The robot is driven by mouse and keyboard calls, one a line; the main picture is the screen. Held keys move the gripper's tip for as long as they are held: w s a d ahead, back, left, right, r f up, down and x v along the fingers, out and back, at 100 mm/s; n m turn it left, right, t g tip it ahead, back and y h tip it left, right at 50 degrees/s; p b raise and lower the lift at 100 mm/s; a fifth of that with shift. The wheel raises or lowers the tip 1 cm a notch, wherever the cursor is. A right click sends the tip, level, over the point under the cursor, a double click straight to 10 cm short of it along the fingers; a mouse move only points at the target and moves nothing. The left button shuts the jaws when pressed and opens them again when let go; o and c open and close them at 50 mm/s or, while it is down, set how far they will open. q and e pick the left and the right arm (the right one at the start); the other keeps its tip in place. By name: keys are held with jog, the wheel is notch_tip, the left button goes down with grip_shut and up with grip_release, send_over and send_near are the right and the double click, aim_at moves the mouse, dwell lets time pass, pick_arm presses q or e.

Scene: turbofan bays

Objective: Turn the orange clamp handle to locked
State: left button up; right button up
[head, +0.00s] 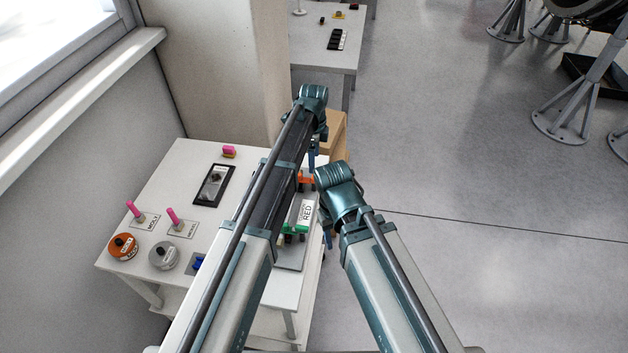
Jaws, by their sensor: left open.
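The orange clamp handle (306,180) shows as a small piece in the gap between my two arms, near the right edge of the white table. My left arm hides part of it, so its angle is hard to read. A green and white block labelled RED (303,214) sits just in front of it. My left gripper (312,158) points down just beyond the handle; it is open and largely hidden, and I see no contact. My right gripper (328,238) is mostly hidden below its wrist, near the table's right edge, and its jaws cannot be made out.
The white table (180,160) carries pink-topped levers (174,218), an orange knob (122,247), a grey knob (164,256) and a black switch plate (213,186). A pillar (220,70) stands behind it. Open floor (480,210) lies to the right.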

aim_at(314, 176)
pick_arm(q)
notch_tip(314, 176, down, 7)
jog(key=b, duration=0.6)
jog(key=shift+f, duration=0.15)
grip_shut()
